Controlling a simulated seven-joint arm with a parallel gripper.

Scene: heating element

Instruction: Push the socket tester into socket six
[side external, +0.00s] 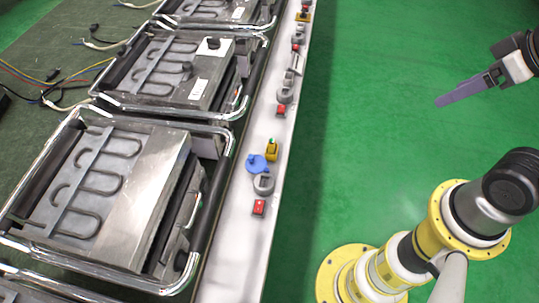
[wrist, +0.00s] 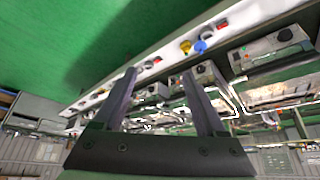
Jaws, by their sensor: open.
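A small yellow block with a green top (side external: 272,150) stands on the white rail (side external: 236,251); it looks like the socket tester, but is too small to be sure. A round blue piece (side external: 257,163) sits beside it, just above a grey socket (side external: 264,184). In the wrist view the yellow block (wrist: 185,47) and the blue piece (wrist: 200,46) show at upper right. My gripper (side external: 440,101) is in the air over the green floor, right of the rail and well apart from it. In the wrist view my gripper (wrist: 159,75) has two separated fingers with nothing between them. I cannot tell which socket is number six.
Metal heating units with coiled elements and chrome frame bars (side external: 118,190) line the rail's left side. Red switches (side external: 259,207) and more grey sockets (side external: 285,95) run along the rail. Loose cables (side external: 60,90) lie at far left.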

